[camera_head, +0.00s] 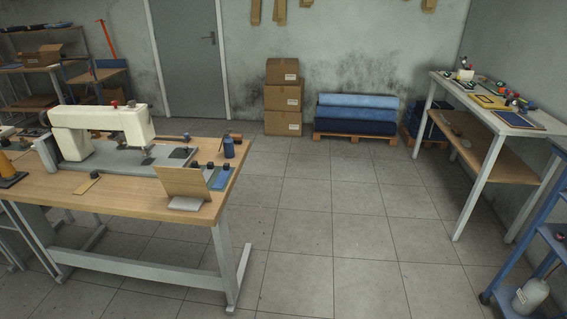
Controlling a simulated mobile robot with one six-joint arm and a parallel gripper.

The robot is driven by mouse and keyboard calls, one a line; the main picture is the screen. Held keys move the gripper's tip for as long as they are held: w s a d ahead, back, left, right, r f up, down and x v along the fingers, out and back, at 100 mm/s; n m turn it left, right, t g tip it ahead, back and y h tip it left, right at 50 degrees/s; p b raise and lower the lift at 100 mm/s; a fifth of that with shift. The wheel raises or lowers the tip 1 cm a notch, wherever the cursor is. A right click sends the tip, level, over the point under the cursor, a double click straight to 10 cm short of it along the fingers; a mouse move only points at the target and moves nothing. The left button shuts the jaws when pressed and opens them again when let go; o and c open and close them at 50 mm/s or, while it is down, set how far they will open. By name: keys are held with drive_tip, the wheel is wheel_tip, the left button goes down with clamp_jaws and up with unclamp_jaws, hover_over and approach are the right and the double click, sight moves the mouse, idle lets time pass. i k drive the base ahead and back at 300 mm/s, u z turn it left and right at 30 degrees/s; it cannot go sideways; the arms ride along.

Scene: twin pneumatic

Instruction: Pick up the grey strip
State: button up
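A narrow grey strip (209,173) with a dark knob seems to lie at the right end of the sewing table (130,197). It is small in the head view, and the upright tan board (183,183) in front hides part of it. A blue strip (220,180) with a dark knob lies just to its right. A tan strip (87,185) with a dark knob lies further left on the same table. My gripper is not in view.
A cream sewing machine (100,130) stands on the table, with a dark blue canister (229,147) near the right edge. Stacked cartons (283,97) and blue rolls (355,114) stand by the back wall. A cluttered bench (490,103) is at right. The middle floor is clear.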

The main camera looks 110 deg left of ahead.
sight(208, 172)
drive_tip(key=u, duration=0.1)
drive_tip(key=k, duration=0.2)
drive_tip(key=u, duration=3.35)
drive_tip(key=k, duration=0.25)
drive_tip(key=u, duration=1.6)
drive_tip(key=k, duration=0.2)
drive_tip(key=u, duration=0.05)
